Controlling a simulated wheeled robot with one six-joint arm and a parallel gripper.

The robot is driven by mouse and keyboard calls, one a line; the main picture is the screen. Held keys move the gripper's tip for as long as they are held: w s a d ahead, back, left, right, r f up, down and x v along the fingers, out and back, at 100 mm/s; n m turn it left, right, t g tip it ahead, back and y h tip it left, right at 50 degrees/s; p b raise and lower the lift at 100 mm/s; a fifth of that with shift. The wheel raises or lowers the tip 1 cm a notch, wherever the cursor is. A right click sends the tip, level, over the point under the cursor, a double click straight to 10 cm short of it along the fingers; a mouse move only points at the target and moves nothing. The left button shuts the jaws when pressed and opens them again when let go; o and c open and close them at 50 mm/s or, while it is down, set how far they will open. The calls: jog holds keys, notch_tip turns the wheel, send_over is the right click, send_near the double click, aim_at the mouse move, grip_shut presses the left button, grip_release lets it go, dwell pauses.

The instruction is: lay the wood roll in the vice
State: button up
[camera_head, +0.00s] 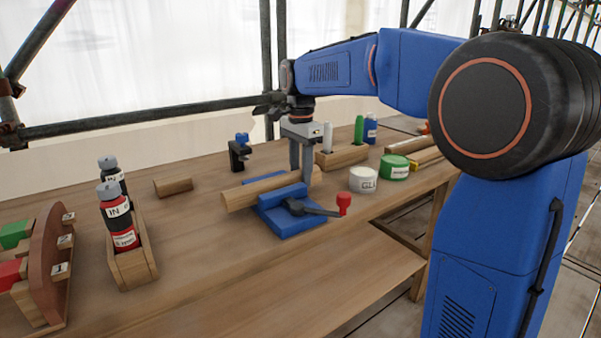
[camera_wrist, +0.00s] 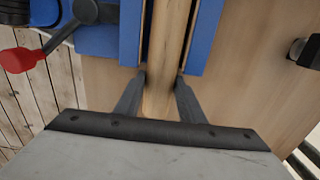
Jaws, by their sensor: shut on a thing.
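The wood roll (camera_head: 243,193) is a long round piece of light wood. It lies along the blue vice (camera_head: 287,222), and its left end sticks out past the vice. My gripper (camera_head: 302,172) points down and is shut on the roll near its right end. In the wrist view my gripper (camera_wrist: 160,88) has one finger on each side of the roll (camera_wrist: 168,50). There the roll runs between the two blue jaws of the vice (camera_wrist: 206,40). I cannot tell whether it rests on the vice bottom. The vice's lever has a red knob (camera_head: 344,198).
A short wood piece (camera_head: 173,187) lies on the bench (camera_head: 195,240) to the left. Bottles in a wooden tray (camera_head: 135,265) stand near it. A small blue-topped clamp (camera_head: 240,153) is behind the roll. A white tub (camera_head: 362,180) and a green tub (camera_head: 394,167) stand to the right.

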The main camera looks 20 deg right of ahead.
jog(key=shift+f, duration=0.1)
jog(key=o, duration=1.2)
notch_tip(320, 180, up, 12)
jog(key=shift+s, duration=0.1)
